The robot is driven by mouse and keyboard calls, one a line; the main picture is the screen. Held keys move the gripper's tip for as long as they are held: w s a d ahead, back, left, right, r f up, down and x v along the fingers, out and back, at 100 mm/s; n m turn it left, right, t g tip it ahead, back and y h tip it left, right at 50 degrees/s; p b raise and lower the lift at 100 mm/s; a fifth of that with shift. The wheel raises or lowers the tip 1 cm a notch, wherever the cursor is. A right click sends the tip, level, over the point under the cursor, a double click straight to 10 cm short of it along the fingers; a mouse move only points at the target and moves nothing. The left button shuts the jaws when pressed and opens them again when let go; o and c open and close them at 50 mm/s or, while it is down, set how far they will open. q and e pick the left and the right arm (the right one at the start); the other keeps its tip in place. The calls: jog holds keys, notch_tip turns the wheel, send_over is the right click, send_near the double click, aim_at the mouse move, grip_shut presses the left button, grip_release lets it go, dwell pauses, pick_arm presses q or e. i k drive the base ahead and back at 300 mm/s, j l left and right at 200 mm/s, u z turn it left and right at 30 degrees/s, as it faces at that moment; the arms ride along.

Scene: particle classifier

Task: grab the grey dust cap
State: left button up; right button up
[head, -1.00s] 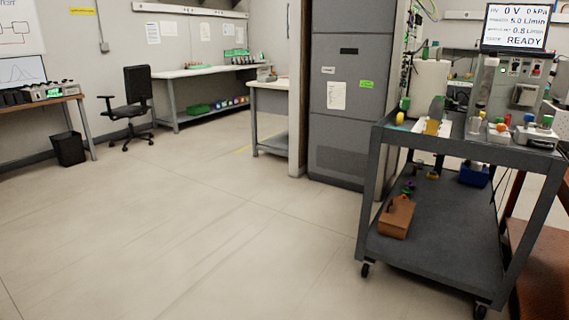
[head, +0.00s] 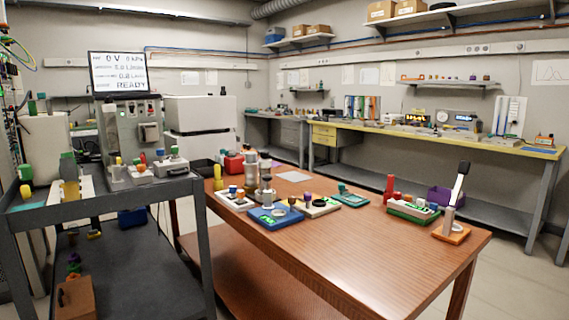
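I cannot pick out a grey dust cap for certain; the small parts are too tiny to tell apart. A wooden table (head: 375,242) fills the middle. On it are a white tray (head: 222,200) with small coloured caps, a blue tray (head: 277,223) with a grey upright piece (head: 266,188) at it, a pale tray with small dark and purple parts, and a teal tray (head: 351,201). Neither of my grippers is in view.
A dark cart (head: 120,197) stands at the left, with a wooden block (head: 75,297) on its lower shelf. A purple bin (head: 440,195) and an orange stand (head: 451,235) are at the table's right. A yellow-edged bench (head: 420,139) lines the back. Floor shows at right.

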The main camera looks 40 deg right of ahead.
aim_at(251, 158)
jog(key=i+j+z, duration=0.15)
jog(key=z, duration=0.35)
jog(key=i+j+z, duration=0.1)
jog(key=j+z, duration=0.15)
jog(key=z, duration=0.2)
jog(key=j+z, duration=0.2)
jog(key=z, duration=0.3)
jog(key=i+j+z, duration=0.1)
jog(key=j+z, duration=0.95)
jog(key=i+l, duration=0.05)
jog(key=l, duration=0.05)
